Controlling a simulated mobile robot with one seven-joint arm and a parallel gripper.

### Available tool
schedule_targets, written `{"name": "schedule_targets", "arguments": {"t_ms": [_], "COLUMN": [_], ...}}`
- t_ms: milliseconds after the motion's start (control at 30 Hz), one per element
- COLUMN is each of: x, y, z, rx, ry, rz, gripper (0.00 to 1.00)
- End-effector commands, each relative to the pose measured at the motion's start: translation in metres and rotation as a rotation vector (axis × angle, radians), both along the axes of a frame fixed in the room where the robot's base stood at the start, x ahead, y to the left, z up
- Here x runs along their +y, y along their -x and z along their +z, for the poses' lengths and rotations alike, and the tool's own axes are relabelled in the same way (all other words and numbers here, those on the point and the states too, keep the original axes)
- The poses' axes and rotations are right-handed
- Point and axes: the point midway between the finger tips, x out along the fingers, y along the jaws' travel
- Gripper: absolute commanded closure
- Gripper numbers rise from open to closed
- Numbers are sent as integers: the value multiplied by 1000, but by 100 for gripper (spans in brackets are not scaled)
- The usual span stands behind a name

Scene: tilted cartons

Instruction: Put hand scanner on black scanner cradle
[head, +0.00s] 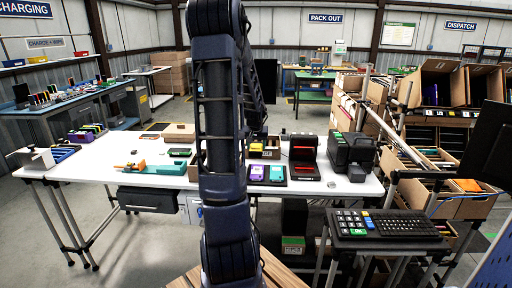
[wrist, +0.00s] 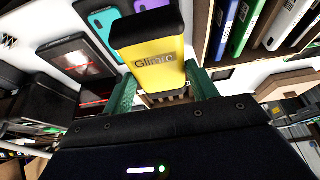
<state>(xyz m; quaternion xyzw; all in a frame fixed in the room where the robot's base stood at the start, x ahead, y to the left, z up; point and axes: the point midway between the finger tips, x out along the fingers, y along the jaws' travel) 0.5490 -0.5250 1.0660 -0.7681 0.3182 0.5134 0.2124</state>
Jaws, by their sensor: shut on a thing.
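My gripper (wrist: 160,72) has its two green fingers on either side of a yellow, black-edged hand scanner (wrist: 158,66) lettered "Glim…", and is shut on it. The scanner is held above the white table; in the head view a bit of yellow (head: 257,144) shows just right of my arm, which hides most of the gripper. The black scanner cradle (head: 304,172), with red lines on its face, stands on the table to the right of that. It also shows at the left of the wrist view (wrist: 76,58), apart from the scanner.
A purple device (head: 257,173) and a teal device (head: 277,173) lie on dark pads left of the cradle. A black printer-like machine (head: 351,155) stands close on its right. A box with colored upright items (wrist: 255,25) is at the wrist view's upper right. Open table (head: 100,168) lies left.

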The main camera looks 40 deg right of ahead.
Motion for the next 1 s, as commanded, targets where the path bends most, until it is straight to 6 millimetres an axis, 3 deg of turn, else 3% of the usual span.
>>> {"name": "schedule_targets", "arguments": {"t_ms": [167, 333, 700, 1000], "x": [-3, -21, -65, -76], "y": [-6, -40, -166, -271], "z": [1, 8, 30, 39], "rx": [0, 0, -3, -1], "ry": [0, 2, 2, 2], "rz": [0, -5, -17, -13], "gripper": [60, 60, 60, 60]}}
